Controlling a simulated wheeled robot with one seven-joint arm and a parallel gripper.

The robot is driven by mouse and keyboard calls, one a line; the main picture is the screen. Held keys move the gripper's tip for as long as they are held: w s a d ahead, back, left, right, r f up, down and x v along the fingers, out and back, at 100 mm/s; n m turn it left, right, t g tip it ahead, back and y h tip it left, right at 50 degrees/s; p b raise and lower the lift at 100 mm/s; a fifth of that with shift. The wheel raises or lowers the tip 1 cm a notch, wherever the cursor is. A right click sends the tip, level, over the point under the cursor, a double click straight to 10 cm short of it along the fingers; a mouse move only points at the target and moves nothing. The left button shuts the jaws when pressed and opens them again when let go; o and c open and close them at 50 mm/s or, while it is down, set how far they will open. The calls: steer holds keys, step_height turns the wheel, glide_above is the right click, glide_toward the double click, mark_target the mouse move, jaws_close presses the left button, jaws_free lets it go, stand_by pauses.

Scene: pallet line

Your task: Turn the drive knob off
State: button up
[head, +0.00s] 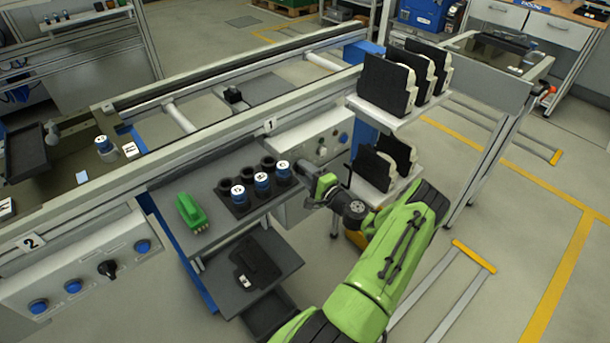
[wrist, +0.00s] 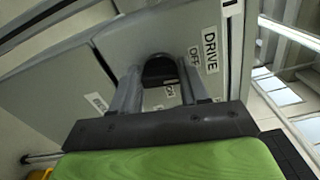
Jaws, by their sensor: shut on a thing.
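The drive knob (wrist: 158,68) is dark with a rounded top. In the wrist view it sits on a grey panel (wrist: 60,65), beside labels reading DRIVE and OFF (wrist: 203,52) on the right. An ON label shows just below it, between the fingers. My gripper (wrist: 157,80) is shut on the knob, with one grey finger on each side. The fingers hide part of the knob, and I cannot tell its exact pointing direction. In the head view my gripper (head: 311,199) is at the panel below station 1, and the knob is hidden there.
A black holder (head: 238,208) with several blue-and-white jars and a green part (head: 192,212) stand on a shelf left of my gripper. A rack (head: 378,106) with black-and-white parts is above right of my arm. Another control panel (head: 75,272) is at lower left.

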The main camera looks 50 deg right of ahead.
steer(key=shift+f+n, duration=0.15)
steer(key=shift+n, duration=0.55)
steer(key=shift+b, duration=0.3)
steer(key=o, duration=1.1)
steer(key=shift+c, duration=0.2)
steer(key=shift+s, duration=0.15)
steer(key=p+v, duration=0.3)
steer(key=v, duration=1.2)
steer(key=shift+s, duration=0.3)
steer(key=shift+a, duration=0.1)
